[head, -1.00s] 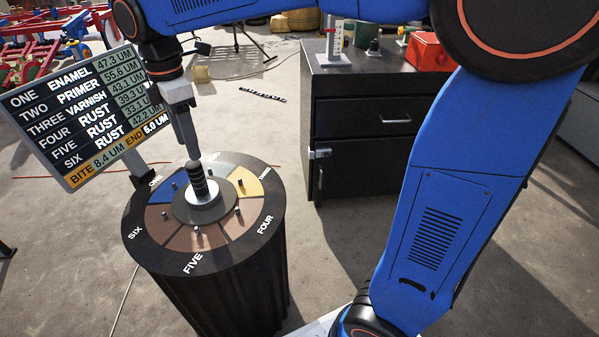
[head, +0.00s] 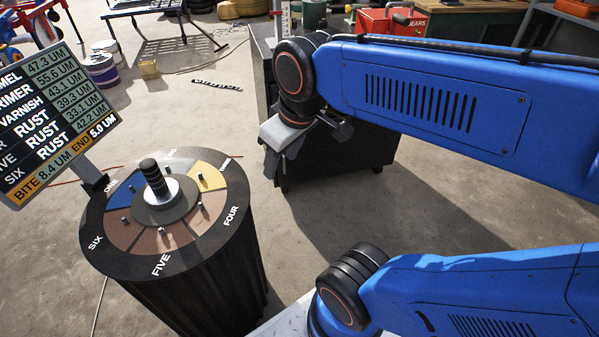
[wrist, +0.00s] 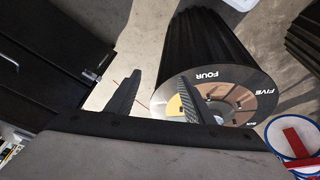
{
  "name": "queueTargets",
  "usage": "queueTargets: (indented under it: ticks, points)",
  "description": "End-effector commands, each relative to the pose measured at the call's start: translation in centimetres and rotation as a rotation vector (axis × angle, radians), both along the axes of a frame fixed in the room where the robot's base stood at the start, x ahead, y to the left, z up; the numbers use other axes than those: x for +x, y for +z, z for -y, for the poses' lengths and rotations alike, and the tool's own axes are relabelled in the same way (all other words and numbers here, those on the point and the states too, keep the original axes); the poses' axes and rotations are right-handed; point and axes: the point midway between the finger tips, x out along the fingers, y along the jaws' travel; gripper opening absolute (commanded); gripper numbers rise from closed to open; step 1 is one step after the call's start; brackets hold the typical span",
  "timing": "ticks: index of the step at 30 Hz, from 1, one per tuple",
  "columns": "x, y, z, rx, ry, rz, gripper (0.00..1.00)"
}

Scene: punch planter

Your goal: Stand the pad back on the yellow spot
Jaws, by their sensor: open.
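The pad, with a black ribbed knob (head: 153,176) on a silver round base, stands upright on the grey centre disc (head: 188,203) of a black drum (head: 205,295). The yellow spot (head: 212,178) is a wedge on the drum's ringed top, right of and behind the pad; the pad is off it. Small pegs stand on the coloured wedges. My gripper (head: 285,150) is open and empty, right of the drum and apart from it.
A tilted readout board (head: 45,125) stands at the drum's left rear. A black cabinet (head: 350,160) stands behind my gripper, with a red box (head: 390,22) beyond it. Cans (head: 102,68) sit at the back left. The floor between drum and cabinet is clear.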

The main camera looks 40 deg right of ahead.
Motion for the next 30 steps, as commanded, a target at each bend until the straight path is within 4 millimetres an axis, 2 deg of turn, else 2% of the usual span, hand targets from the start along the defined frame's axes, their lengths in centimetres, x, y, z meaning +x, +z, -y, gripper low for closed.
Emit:
queueTargets:
  ticks: [3,9,30]
  points:
    - [-2.0,-1.5,1.3,0.037,-0.138,0.033,0.48]
    - [-3.4,-2.8,2.1,0.071,-0.252,0.058,0.48]
    - [-3.5,-2.9,2.2,0.073,-0.261,0.059,0.48]
